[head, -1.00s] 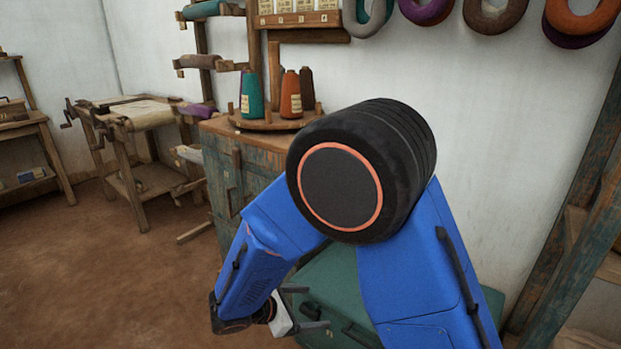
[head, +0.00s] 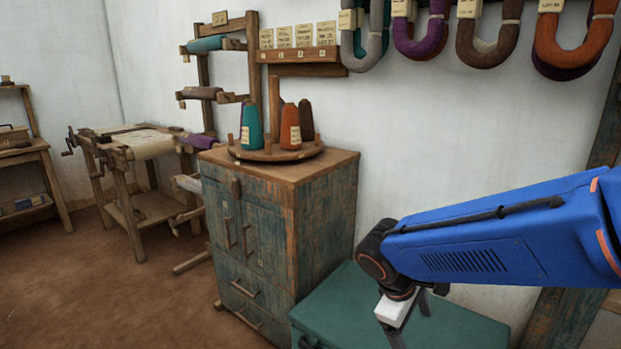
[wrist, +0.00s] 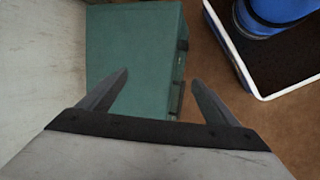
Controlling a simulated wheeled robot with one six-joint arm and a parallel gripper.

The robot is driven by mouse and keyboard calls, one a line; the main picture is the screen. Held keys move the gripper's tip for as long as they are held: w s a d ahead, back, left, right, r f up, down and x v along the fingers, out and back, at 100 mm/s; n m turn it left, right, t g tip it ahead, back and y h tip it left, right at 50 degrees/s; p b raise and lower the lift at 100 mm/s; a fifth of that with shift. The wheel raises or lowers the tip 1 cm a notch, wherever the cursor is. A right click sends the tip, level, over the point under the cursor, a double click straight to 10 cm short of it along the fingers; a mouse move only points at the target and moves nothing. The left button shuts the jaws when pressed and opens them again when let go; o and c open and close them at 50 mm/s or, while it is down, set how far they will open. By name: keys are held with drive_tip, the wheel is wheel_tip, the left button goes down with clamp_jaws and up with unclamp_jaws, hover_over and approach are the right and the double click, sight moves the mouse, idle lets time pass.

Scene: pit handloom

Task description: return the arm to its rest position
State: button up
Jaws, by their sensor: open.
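My gripper (head: 409,322) hangs at the end of my blue arm at the right of the head view, above a green chest (head: 340,290). In the wrist view my gripper (wrist: 160,84) has its two fingers spread wide apart with nothing between them. The chest (wrist: 135,45) lies below the fingers there, with a pale wall to its left. The lower finger is partly cut off by the bottom edge of the head view.
A weathered cabinet (head: 270,215) stands left of the chest, with a round stand (head: 276,152) of thread cones on top. Yarn hanks (head: 485,35) hang on the wall above. A wooden work frame (head: 130,165) stands at the left. The brown floor (head: 110,290) is clear at front left.

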drive_tip(key=s+d+r+m+t+y, duration=0.1)
drive_tip(key=s+d+r+m+y, duration=0.1)
drive_tip(key=s, duration=0.4)
drive_tip(key=s+d+r+m+t+y, duration=0.2)
drive_tip(key=s+d+r+m, duration=0.2)
drive_tip(key=s+m, duration=0.2)
drive_tip(key=shift+s+r+m+t, duration=0.15)
drive_tip(key=shift+s+m+t, duration=0.15)
drive_tip(key=shift+m, duration=0.5)
drive_tip(key=shift+d, duration=0.1)
drive_tip(key=shift+c, duration=0.7)
